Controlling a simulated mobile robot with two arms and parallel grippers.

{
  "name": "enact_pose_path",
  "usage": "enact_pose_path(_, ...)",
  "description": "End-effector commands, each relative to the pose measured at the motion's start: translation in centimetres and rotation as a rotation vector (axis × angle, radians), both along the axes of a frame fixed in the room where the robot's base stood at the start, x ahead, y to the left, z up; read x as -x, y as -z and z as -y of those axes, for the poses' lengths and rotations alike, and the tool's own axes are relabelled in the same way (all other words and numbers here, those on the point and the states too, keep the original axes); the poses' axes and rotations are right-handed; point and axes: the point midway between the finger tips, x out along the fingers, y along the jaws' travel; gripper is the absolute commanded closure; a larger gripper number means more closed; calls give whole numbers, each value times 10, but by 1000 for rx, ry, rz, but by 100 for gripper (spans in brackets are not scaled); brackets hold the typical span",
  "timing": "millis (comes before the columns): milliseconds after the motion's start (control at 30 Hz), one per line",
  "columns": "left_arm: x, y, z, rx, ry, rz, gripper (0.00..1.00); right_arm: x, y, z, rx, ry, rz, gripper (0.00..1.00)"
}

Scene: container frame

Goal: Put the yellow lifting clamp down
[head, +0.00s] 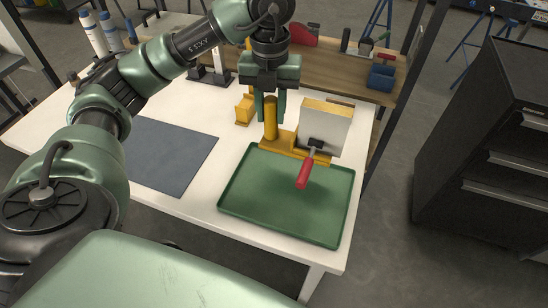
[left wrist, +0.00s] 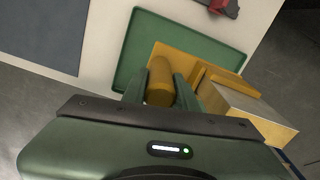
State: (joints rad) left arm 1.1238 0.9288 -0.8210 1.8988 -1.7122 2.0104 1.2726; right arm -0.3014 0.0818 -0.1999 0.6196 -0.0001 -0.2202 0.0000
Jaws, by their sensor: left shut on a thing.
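The yellow lifting clamp (head: 271,120) has an upright round post on a flat yellow base. My left gripper (head: 270,103) points down and is shut on the post, with one finger on each side. In the left wrist view the post (left wrist: 160,82) is between my left gripper's fingers (left wrist: 160,92). The yellow base overlaps the far edge of the green tray (head: 240,205) in the picture; I cannot tell whether it touches. A pale block with a yellow top (head: 325,128) stands at the base's right end. My right gripper is not in view.
A smaller yellow piece (head: 244,109) stands left of the clamp. A dark grey mat (head: 165,155) lies bare on the white table. The tray's near part is clear. A black drawer cabinet (head: 485,150) stands right.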

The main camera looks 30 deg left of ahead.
Motion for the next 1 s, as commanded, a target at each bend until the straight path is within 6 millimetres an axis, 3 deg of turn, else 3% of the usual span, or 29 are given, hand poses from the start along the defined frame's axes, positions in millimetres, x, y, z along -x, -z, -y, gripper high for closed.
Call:
enact_pose_path(33, 1, 16, 1, 4, 1, -2, 100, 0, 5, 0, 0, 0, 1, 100)
enact_pose_path(333, 0, 72, 0, 0, 1, 1, 100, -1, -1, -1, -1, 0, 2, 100)
enact_pose_path(567, -1, 89, 1, 3, 1, 6, 100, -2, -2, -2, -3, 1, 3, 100)
enact_pose_path(800, 0, 120, 1, 2, 1, 2, 100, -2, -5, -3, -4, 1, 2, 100)
enact_pose_path(1000, -1, 130, 1, 3, 2, 6, 100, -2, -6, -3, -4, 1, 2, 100)
